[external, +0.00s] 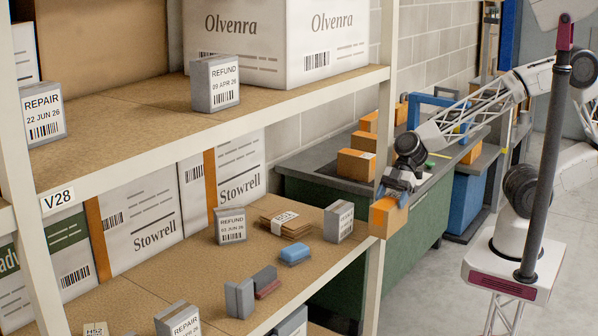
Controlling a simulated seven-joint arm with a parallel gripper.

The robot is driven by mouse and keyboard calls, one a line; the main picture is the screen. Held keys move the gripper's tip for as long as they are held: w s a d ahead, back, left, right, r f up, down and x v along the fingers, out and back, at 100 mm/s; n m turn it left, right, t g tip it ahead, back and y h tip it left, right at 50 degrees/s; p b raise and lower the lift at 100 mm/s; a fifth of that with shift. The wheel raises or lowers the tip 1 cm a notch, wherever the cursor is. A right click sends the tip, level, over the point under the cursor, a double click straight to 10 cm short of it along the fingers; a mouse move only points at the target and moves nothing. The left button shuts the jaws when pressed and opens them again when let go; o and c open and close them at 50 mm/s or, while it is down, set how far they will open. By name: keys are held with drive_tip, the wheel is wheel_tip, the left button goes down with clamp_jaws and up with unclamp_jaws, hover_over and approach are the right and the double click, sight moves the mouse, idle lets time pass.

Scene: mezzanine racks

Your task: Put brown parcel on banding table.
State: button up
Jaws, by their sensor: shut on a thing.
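My gripper (397,196) is shut on a brown parcel (384,218), an orange-brown box. It holds the parcel in the air beside the rack's front upright, at about the height of the lower shelf. The banding table (310,172) stands behind, with a dark grey top and a green body. In the picture, the parcel overlaps the table's green side and appears nearer the camera than the table. The fingertips are small and partly hidden by the parcel.
Similar brown boxes (356,164) stand on the table, near a blue arch (440,101). The table top's left end is bare. The rack's upright (382,130) is close to the parcel. The lower shelf (185,268) holds grey cartons, flat brown packs and a blue item (295,254).

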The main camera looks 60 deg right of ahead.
drive_tip(key=shift+s+d+r, duration=1.05)
drive_tip(key=shift+s+d, duration=1.05)
drive_tip(key=shift+d, duration=4.15)
drive_tip(key=shift+s+d+r, duration=1.05)
drive_tip(key=shift+s+d, duration=1.05)
drive_tip(key=shift+d, duration=4.1)
drive_tip(key=w+a+r+m+t+h, duration=0.1)
drive_tip(key=w+r+m+t, duration=0.15)
drive_tip(key=w, duration=0.75)
drive_tip(key=w+r+m+t+h, duration=0.15)
drive_tip(key=w+m, duration=0.25)
drive_tip(key=w, duration=0.6)
drive_tip(key=w+a+r+m+t+h, duration=0.1)
drive_tip(key=w+r+m+t, duration=0.25)
drive_tip(key=w, duration=0.65)
drive_tip(key=w+d+r+m+h, duration=0.1)
drive_tip(key=w+d, duration=0.3)
drive_tip(key=w, duration=0.5)
drive_tip(key=w+d+r+m+t+h, duration=0.1)
drive_tip(key=w+d+m, duration=0.3)
drive_tip(key=w, duration=0.5)
drive_tip(key=w+d+r+m+h, duration=0.1)
drive_tip(key=w+d+m+h, duration=0.1)
drive_tip(key=w, duration=0.7)
drive_tip(key=shift+d+r+m+h, duration=0.35)
drive_tip(key=shift+d+h, duration=0.4)
drive_tip(key=shift+d, duration=0.3)
drive_tip(key=shift+s+f, duration=0.1)
drive_tip(key=shift+s, duration=0.05)
